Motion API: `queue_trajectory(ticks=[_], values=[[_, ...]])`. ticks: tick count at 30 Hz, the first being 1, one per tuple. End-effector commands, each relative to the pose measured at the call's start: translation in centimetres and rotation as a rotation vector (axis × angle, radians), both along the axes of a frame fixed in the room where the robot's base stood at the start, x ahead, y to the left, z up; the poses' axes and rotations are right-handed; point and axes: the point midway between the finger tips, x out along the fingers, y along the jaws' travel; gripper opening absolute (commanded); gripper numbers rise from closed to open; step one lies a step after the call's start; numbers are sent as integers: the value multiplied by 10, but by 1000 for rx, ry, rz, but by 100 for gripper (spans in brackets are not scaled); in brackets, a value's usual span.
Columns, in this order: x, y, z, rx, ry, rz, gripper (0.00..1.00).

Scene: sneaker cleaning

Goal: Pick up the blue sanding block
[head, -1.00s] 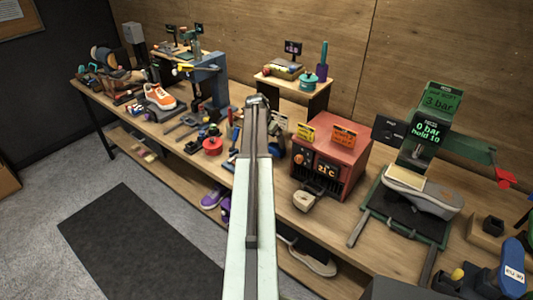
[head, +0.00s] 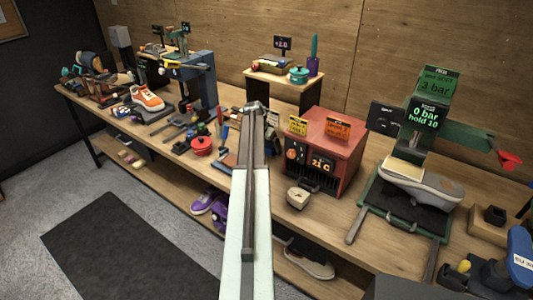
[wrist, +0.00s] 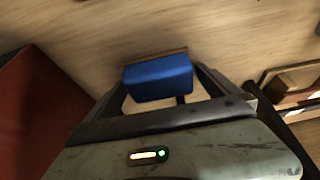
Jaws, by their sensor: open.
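The blue sanding block (wrist: 158,78) shows in the wrist view, with a thin brown layer along its far edge. It is over or on the wooden bench, between the two fingers of my gripper (wrist: 161,88). The fingers are apart, and I cannot tell whether either touches the block. In the head view my arm reaches out over the bench, left of the red heater box (head: 322,150); the block cannot be made out there and the fingertips are hidden.
The red box also fills the left edge of the wrist view. A wooden tray (wrist: 290,85) lies at right there. A small raised shelf (head: 285,92) stands behind.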

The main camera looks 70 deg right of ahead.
Motion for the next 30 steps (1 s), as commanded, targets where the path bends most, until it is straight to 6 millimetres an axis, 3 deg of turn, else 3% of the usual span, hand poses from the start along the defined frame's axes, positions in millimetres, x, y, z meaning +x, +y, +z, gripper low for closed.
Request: queue_trajectory(ticks=[2, 6, 9, 16, 20, 30], values=[[0, 0, 2, 0, 0, 1, 100], [1, 1, 2, 0, 0, 1, 61], [1, 1, 2, 0, 0, 1, 38], [1, 1, 3, 0, 1, 2, 38], [2, 1, 14, 0, 1, 2, 37], [2, 1, 83, 0, 0, 3, 37]])
